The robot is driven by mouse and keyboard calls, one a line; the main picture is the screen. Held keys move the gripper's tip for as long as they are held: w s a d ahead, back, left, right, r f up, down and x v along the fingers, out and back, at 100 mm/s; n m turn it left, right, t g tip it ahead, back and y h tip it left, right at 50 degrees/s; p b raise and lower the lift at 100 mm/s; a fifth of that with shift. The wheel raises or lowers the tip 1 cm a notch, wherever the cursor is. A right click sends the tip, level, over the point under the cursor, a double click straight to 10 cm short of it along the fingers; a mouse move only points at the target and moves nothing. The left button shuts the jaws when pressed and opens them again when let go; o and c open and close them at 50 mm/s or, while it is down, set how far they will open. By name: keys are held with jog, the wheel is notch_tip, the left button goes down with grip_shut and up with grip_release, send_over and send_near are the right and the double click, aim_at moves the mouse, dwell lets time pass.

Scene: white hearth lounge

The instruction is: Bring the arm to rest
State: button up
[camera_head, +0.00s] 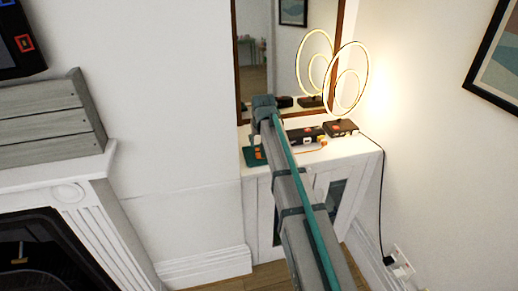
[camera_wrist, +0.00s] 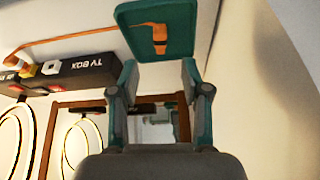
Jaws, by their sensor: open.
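My gripper (camera_wrist: 158,72) shows in the wrist view with its two teal fingers spread apart and nothing between them. Beyond the fingertips is a teal square pad (camera_wrist: 178,17) with an orange connector-like piece (camera_wrist: 159,36) on it. An orange cable (camera_wrist: 80,38) runs to that piece. In the head view my arm reaches out over the white cabinet (camera_head: 368,149), and the pad shows at the cabinet's left end (camera_head: 250,157). The arm hides most of my gripper there. I cannot tell the exact gap between fingers and pad.
A black TV box (camera_wrist: 80,70) and a ring lamp (camera_head: 365,75) stand on the cabinet, right of my arm in the head view. A brown-framed mirror (camera_head: 238,60) is behind. A fireplace mantel (camera_head: 50,186) with a grey wooden crate (camera_head: 45,122) is at left.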

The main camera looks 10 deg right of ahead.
jog(key=shift+v, duration=0.85)
